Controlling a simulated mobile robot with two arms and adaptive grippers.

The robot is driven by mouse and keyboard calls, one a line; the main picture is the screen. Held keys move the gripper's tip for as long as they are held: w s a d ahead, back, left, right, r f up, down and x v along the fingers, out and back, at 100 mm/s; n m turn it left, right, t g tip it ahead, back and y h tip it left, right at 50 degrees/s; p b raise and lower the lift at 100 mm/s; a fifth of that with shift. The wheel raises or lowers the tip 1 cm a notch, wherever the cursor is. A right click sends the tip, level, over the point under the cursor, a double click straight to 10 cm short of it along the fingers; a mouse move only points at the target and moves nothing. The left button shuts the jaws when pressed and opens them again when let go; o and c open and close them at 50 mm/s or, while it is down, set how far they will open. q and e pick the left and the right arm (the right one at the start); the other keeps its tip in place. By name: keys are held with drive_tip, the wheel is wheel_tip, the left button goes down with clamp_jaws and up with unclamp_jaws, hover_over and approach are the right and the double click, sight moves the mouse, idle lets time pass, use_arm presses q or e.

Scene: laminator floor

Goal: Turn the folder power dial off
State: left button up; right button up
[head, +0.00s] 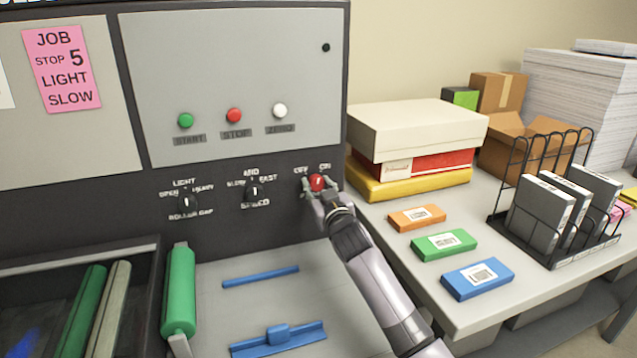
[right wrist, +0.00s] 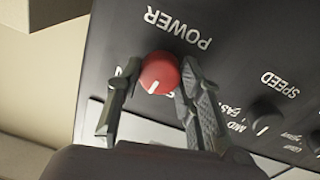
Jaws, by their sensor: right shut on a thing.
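The red power dial (head: 317,183) is on the dark lower strip of the machine panel, under OFF and ON labels. My right gripper (head: 318,191) is shut on it, reaching in from the lower right. In the right wrist view the red dial (right wrist: 159,73) sits between the two fingers of my right gripper (right wrist: 158,88). A short white mark on the dial points down and slightly left there. The fingers partly hide the OFF and ON lettering, so I cannot tell which the mark meets. POWER is printed beside the dial, upside down in that view. My left gripper is out of view.
A speed knob (head: 254,192) and a roller gap knob (head: 187,203) are left of the dial. Green, red and white buttons (head: 280,111) are above. Right of the machine, a table (head: 393,254) holds stacked boxes, colored blocks and a wire rack (head: 500,222).

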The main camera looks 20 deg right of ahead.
drive_tip(key=n+p, duration=0.1)
drive_tip(key=n, duration=0.4)
drive_tip(key=shift+n+p, duration=0.4)
drive_tip(key=shift+n+y+p, duration=0.3)
drive_tip(key=shift+n+p, duration=0.3)
drive_tip(key=shift+n, duration=1.7)
drive_tip(key=o, duration=1.2)
drive_tip(key=shift+c, duration=0.2)
drive_tip(key=shift+s, duration=0.15)
drive_tip(key=s, duration=1.1)
drive_tip(key=shift+s+d+f, duration=0.25)
drive_tip(key=shift+s+f, duration=0.05)
drive_tip(key=shift+s, duration=0.05)
